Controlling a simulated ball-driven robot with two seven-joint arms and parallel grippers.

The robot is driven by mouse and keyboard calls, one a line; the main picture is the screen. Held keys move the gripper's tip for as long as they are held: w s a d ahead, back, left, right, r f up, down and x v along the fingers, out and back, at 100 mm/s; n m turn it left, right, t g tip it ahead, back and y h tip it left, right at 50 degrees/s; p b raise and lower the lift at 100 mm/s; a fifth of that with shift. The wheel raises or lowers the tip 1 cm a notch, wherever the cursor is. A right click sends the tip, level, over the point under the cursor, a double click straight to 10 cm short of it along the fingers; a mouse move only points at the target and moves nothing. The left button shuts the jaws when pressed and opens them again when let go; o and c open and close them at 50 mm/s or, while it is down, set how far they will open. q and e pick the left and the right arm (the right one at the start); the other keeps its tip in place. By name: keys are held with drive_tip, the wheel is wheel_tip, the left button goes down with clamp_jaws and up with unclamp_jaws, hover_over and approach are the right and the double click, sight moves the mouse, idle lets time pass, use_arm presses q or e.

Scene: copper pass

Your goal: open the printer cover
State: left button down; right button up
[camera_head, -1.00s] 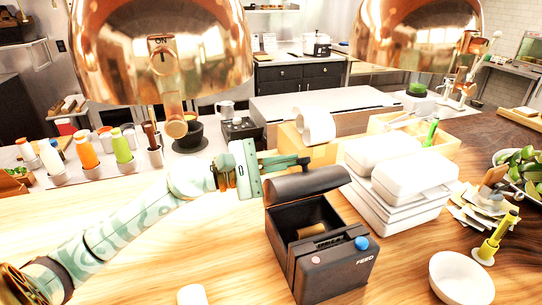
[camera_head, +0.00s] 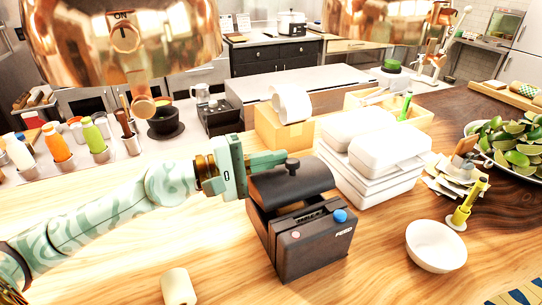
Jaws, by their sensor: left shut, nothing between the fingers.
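The black printer (camera_head: 305,240) stands on the wooden counter, with a blue button, a small pink button and a FEED label on its front. Its dark curved cover (camera_head: 300,182), with a knob on top, is partly raised. A gap shows between cover and body, mostly at the left; most of the inside is hidden. My left gripper (camera_head: 282,156) comes in from the left with its fingers shut and empty. The fingertips are at the cover's top back edge, close to the knob; I cannot tell whether they touch. My right gripper is not in view.
White takeout boxes (camera_head: 375,150) stack close at the printer's right. A cardboard box (camera_head: 280,132) with a white paper roll stands behind it. A white bowl (camera_head: 436,246) is at front right, a small roll (camera_head: 178,287) at front left. Copper lamps (camera_head: 125,45) hang above.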

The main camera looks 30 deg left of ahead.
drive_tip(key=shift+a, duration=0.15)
use_arm(q)
drive_tip(key=r+p, duration=0.2)
drive_tip(key=r, duration=0.1)
drive_tip(key=s+r+p, duration=0.1)
drive_tip(key=r, duration=0.1)
drive_tip(key=shift+d+r, duration=0.2)
drive_tip(key=shift+d, duration=0.1)
drive_tip(key=s+d+r+p, duration=0.5)
drive_tip(key=s+r+p, duration=0.2)
drive_tip(key=s+p, duration=0.4)
drive_tip(key=p, duration=0.3)
drive_tip(key=shift+s+r+p, duration=0.3)
drive_tip(key=shift+s+p, duration=0.05)
drive_tip(key=shift+p, duration=0.05)
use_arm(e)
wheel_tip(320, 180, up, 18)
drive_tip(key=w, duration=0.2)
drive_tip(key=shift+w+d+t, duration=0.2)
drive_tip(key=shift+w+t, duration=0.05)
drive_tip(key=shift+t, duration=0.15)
use_arm(q)
drive_tip(key=shift+d+f, duration=0.1)
drive_tip(key=shift+d, duration=0.05)
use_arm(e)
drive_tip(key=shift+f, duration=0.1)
